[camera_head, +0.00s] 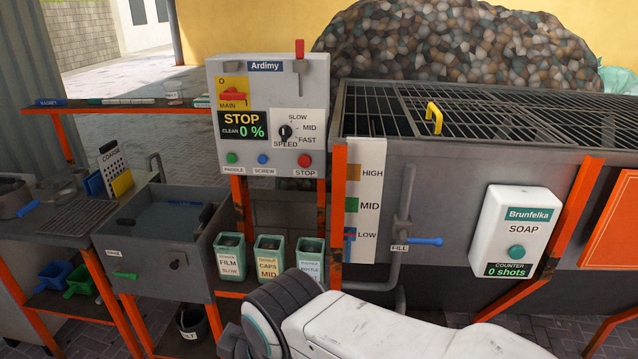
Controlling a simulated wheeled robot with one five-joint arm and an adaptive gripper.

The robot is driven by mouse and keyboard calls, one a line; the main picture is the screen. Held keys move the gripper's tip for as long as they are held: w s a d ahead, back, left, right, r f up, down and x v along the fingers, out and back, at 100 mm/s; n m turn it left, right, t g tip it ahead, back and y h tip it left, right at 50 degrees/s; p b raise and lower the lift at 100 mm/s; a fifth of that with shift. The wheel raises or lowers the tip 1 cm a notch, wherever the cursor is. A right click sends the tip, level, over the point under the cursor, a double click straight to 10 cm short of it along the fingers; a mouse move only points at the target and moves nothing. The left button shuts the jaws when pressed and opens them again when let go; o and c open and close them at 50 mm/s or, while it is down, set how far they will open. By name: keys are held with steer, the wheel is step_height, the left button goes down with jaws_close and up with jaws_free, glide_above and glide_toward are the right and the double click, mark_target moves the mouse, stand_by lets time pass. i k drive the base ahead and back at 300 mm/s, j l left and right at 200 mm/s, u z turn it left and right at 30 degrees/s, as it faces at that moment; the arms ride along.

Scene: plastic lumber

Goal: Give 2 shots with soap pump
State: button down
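The soap pump (515,232) is a white box on the front of the grey tank at the right, labelled "Brunfelka SOAP". It has a round teal button (516,252) low on its face. Its counter (507,270) below the button reads "0 shots". My white arm crosses the bottom middle of the view, left of and below the pump, and does not touch it. The dark end of the arm is near the bottom centre. My gripper's fingertips cannot be made out.
A control box (268,115) with a lever, switches and buttons stands left of the tank (440,185). A blue fill handle (425,241) sticks out between level gauge and pump. Three small bins (269,262) stand behind my arm.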

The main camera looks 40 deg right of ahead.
mark_target(517, 253)
steer(key=z, duration=2.65)
